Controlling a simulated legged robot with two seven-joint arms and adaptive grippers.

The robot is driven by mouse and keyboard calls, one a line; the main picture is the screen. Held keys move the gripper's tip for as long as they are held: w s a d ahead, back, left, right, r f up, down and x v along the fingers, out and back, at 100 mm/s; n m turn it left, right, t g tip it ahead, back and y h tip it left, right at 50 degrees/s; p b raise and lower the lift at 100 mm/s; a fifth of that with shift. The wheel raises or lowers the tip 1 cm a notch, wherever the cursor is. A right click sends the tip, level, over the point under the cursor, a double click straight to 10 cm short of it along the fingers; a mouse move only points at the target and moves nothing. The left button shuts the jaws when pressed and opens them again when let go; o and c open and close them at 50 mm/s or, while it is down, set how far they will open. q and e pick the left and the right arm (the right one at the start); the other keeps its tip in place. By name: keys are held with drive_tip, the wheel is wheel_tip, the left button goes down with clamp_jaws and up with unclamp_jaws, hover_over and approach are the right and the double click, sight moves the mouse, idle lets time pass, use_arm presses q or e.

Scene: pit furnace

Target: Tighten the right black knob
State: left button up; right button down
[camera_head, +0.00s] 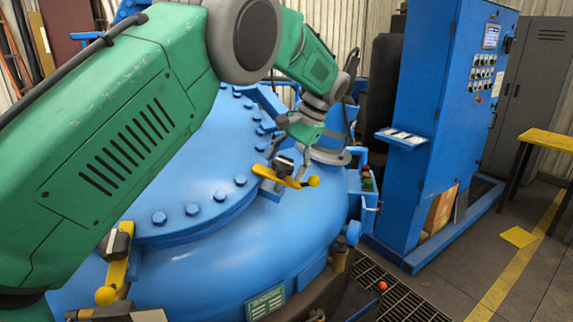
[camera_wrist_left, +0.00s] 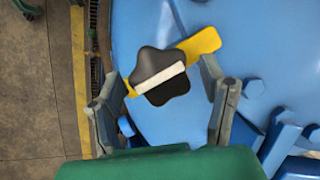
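The right black knob (camera_head: 284,165) sits on a yellow clamp bar (camera_head: 272,174) at the rim of the blue furnace lid (camera_head: 205,150). In the left wrist view the knob (camera_wrist_left: 160,77) is a black lobed shape with a white stripe, and the yellow bar (camera_wrist_left: 202,43) runs under it. My left gripper (camera_head: 289,158) is open at the knob. In the left wrist view its two fingers (camera_wrist_left: 164,90) stand apart on either side, with visible gaps to the knob. Another black knob (camera_head: 117,241) on a yellow bar is at the lower left. My right gripper is not in view.
A blue control cabinet (camera_head: 450,130) with a small shelf (camera_head: 402,138) stands right of the furnace. A floor grate (camera_head: 400,295) lies in front. A yellow-topped table (camera_head: 548,138) is at the far right. Large bolts ring the lid near the knob.

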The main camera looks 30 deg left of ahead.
use_arm(q)
drive_tip(key=shift+s+r, duration=0.1)
drive_tip(key=shift+r, duration=0.05)
drive_tip(key=shift+d+r, duration=0.15)
drive_tip(key=shift+r, duration=0.25)
drive_tip(key=v, duration=1)
drive_tip(key=shift+w+d+r, duration=0.2)
drive_tip(key=shift+w+r, duration=0.05)
drive_tip(key=shift+w, duration=0.25)
